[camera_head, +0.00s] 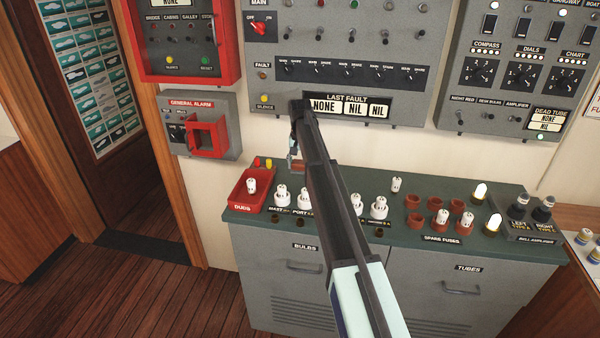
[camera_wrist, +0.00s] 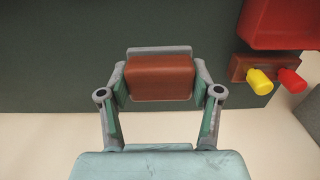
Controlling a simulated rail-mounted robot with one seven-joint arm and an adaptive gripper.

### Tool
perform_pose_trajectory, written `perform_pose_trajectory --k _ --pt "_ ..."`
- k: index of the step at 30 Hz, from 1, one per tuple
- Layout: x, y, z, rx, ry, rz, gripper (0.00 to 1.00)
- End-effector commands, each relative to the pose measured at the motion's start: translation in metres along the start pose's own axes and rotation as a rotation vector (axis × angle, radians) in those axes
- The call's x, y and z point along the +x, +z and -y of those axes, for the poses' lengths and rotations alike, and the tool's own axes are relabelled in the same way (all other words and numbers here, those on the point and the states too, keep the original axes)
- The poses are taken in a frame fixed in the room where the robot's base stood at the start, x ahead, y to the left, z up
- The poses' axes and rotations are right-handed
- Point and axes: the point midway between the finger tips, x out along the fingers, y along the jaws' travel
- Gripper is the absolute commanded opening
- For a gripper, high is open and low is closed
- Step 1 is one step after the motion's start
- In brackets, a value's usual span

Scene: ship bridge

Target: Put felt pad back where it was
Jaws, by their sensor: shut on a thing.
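The felt pad (camera_wrist: 160,77), a reddish-brown block with rounded edges, sits between the two fingers of my gripper (camera_wrist: 160,85) in the wrist view. My gripper is shut on it from both sides. In the head view, my gripper (camera_head: 295,152) hangs over the back left part of the green counter, and a small part of the pad (camera_head: 298,164) shows below it. My arm hides part of the counter. I cannot tell whether the pad touches the counter.
A red duds tray (camera_head: 243,201) stands left on the green counter (camera_head: 330,178), with a yellow and a red plug (camera_head: 262,162) behind it. White bulbs (camera_head: 379,207) stand in a row at the front. Brown spare fuse sockets (camera_head: 436,203) stand to the right. Wall panels rise behind.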

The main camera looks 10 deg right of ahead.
Motion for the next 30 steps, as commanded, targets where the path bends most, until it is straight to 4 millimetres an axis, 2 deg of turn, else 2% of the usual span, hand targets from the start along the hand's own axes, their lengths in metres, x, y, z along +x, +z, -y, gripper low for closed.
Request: perform_pose_trajectory --k 7,15,27,28,30 --pt "0.014 0.0 0.0 0.0 0.0 0.0 0.36" --pt "0.046 0.0 0.0 0.0 0.0 0.0 0.36" --pt "0.053 0.0 0.0 0.0 0.0 -0.001 0.36" --pt "0.053 0.0 0.0 0.0 0.0 -0.001 0.67" --pt "0.053 0.0 0.0 0.0 0.0 -0.001 0.89"
